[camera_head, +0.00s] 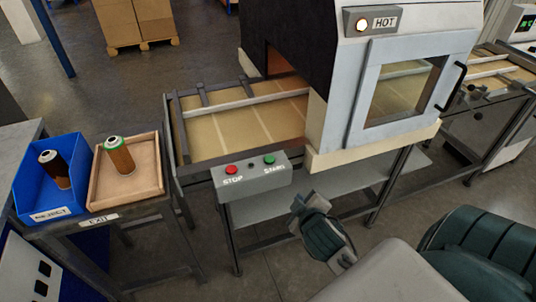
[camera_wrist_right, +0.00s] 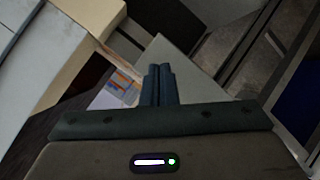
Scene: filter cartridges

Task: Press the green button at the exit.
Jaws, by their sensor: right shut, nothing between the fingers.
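The green button (camera_head: 269,160) is at the right end of a grey control box on the front of the conveyor at the oven's exit side. My right gripper (camera_head: 309,203) is below and right of the box, apart from the green button. In the right wrist view its two dark fingers (camera_wrist_right: 158,72) are together and hold nothing. The green button cannot be made out in the right wrist view. My left gripper is out of view.
The oven with its HOT lamp (camera_head: 362,25) stands right of the box over the conveyor (camera_head: 235,125). At left, a blue bin (camera_head: 50,185) and a wooden tray (camera_head: 145,180) labelled EXIT each hold a cartridge. The floor in front is clear.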

